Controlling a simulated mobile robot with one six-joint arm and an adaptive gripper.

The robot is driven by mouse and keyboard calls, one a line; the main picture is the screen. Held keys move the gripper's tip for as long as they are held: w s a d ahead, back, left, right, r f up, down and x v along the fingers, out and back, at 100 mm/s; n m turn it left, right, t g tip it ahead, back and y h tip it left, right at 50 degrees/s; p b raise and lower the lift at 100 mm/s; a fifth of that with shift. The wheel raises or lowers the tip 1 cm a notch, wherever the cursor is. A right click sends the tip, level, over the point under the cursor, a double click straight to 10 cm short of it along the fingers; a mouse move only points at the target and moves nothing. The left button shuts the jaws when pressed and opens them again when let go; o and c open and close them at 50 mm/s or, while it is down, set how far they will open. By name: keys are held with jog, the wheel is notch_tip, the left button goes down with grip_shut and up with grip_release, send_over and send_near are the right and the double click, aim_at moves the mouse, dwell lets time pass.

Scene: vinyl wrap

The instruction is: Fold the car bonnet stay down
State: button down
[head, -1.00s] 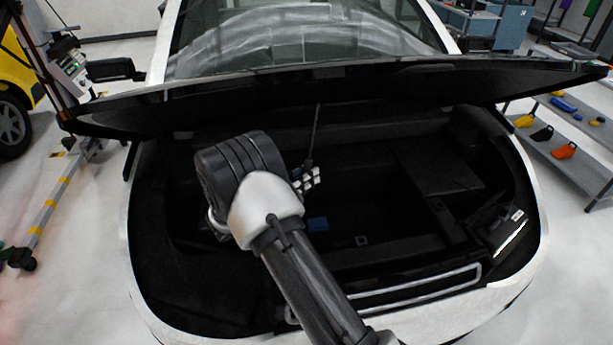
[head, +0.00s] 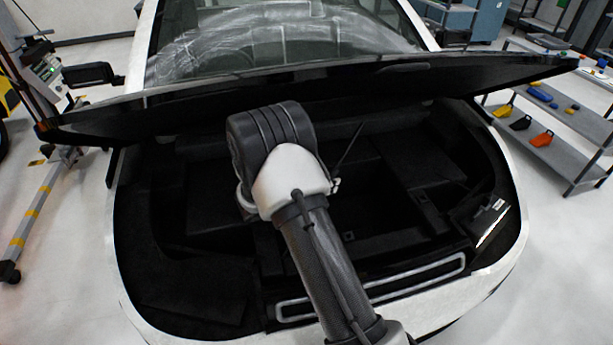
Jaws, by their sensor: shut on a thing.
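The bonnet stay (head: 350,144) is a thin dark rod in the middle of the front compartment, leaning with its top to the right. My gripper (head: 335,184) is mostly hidden behind my wrist; only a small light part shows, at the stay's lower visible end. It is shut on the stay. The stay's foot is hidden behind my arm. The black bonnet (head: 400,91) is raised above the compartment, its edge crossing the view. Whether the stay's top touches the bonnet I cannot tell.
The white car's open front compartment (head: 400,215) has dark walls and a light-edged slot (head: 385,286) at its front. A grey shelf (head: 545,150) with coloured parts stands at right. A wheeled stand (head: 45,85) is at left.

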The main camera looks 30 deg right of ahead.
jog(key=s+d+f+m+y+b, duration=0.1)
jog(key=s+d+f+y, duration=0.1)
jog(key=f, duration=0.4)
jog(key=s+d+f+m+y+b, duration=0.2)
jog(key=s+d+f+y, duration=0.1)
jog(key=f, duration=0.3)
jog(key=s+d+f+m+g+y+b, duration=0.1)
jog(key=s+d+f+y, duration=0.1)
jog(key=s+d+f, duration=0.2)
jog(key=shift+d+f+y+b, duration=0.2)
jog(key=shift+d+f, duration=0.1)
jog(key=shift+f, duration=0.2)
jog(key=shift+d+f+y+b, duration=0.1)
jog(key=shift+d+f+y, duration=0.15)
jog(key=shift+f, duration=0.25)
jog(key=shift+s+f+m+y, duration=0.25)
jog(key=shift+f+m, duration=0.05)
jog(key=shift+f, duration=0.4)
jog(key=c, duration=1.5)
grip_release()
jog(key=shift+r, duration=0.15)
jog(key=v, duration=1.2)
